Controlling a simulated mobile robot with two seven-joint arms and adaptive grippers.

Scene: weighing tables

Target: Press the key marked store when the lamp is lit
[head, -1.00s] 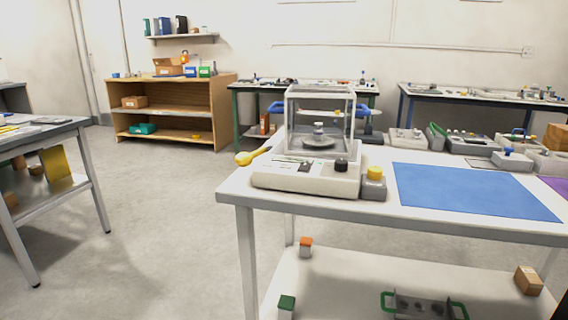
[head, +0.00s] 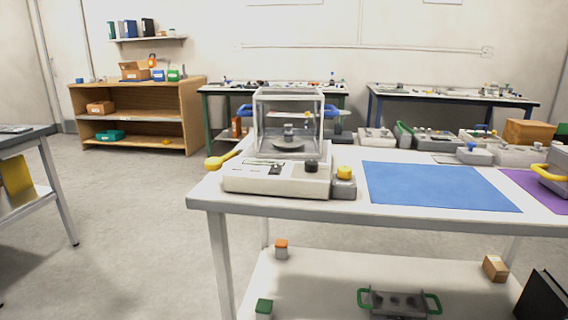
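A weighing balance (head: 245,183) with a cream base stands at the left end of the near white table (head: 400,213). Its clear glass box (head: 262,120) holds a small grey weight (head: 289,132) on a round pan (head: 288,144). A black knob (head: 311,165) and a small dark panel (head: 276,169) sit on the base. I cannot read any key marking or tell whether a lamp is lit. A grey block with a yellow knob (head: 344,173) stands just right of the balance. Neither of my grippers is in view.
A yellow-handled object (head: 219,161) lies left of the balance. A blue mat (head: 440,187) and a purple mat (head: 532,184) cover the table to the right. Grey devices (head: 472,157) stand behind them. A wooden shelf (head: 190,105) stands at the back left. Floor at left is open.

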